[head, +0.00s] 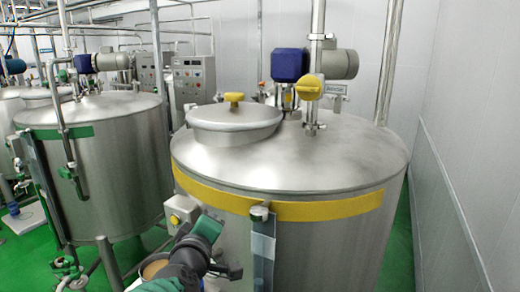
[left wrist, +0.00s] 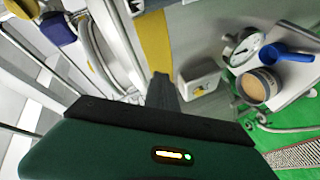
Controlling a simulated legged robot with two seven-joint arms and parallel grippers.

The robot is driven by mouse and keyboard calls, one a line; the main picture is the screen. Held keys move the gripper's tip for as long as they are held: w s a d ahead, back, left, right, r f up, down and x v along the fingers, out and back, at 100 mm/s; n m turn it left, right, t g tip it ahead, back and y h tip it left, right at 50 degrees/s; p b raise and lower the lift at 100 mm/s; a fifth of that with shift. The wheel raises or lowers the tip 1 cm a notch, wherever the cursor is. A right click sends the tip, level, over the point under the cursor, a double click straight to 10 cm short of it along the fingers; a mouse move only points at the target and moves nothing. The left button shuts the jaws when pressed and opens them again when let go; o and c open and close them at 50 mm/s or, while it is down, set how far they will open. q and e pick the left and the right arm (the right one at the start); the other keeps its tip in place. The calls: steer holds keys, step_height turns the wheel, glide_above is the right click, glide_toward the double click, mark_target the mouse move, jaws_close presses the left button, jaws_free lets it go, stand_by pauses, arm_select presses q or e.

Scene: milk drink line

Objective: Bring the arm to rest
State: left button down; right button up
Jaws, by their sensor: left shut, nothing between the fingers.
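My left arm comes in at the bottom of the head view, and its dark green and black gripper (head: 205,230) is in front of the near steel tank (head: 310,232), below its yellow band (head: 290,210). In the left wrist view the gripper's dark fingers (left wrist: 163,84) are together, with nothing between them. A small pale box (head: 182,212) on the tank is close by in the head view. The same box shows beside the fingers in the left wrist view (left wrist: 201,85). I cannot tell the exact gap. My right gripper is in neither view.
A tub of tan material (left wrist: 258,86), a round dial (left wrist: 244,48) and a blue scoop (left wrist: 289,53) are close together in the left wrist view. A second tank with a green band (head: 60,132) stands left. Green floor (head: 402,245) is clear at right.

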arm_select(q)
steer(key=s+a+f+m+g+h+b, duration=0.1)
steer(key=s+f+m+g, duration=0.3)
steer(key=f, duration=0.7)
steer(key=s+f+m+g+b, duration=0.1)
steer(key=s+f+m+g, duration=0.15)
steer(key=s+f, duration=0.65)
steer(key=s+a+f+m+g, duration=0.2)
steer(key=s+a+f+g, duration=0.1)
steer(key=s+f, duration=0.3)
steer(key=s+a+f+m+g+y+b, duration=0.1)
steer(key=s+a+f+m+g, duration=0.2)
steer(key=s+f, duration=0.4)
steer(key=shift+s+x, duration=0.45)
steer(key=shift+x, duration=1.45)
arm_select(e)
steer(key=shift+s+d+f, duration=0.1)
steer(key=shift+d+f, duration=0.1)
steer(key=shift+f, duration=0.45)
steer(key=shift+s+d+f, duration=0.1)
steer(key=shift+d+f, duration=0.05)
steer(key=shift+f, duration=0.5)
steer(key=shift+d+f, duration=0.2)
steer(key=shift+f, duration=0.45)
arm_select(q)
steer(key=shift+s+a+f, duration=0.1)
steer(key=shift+a, duration=0.2)
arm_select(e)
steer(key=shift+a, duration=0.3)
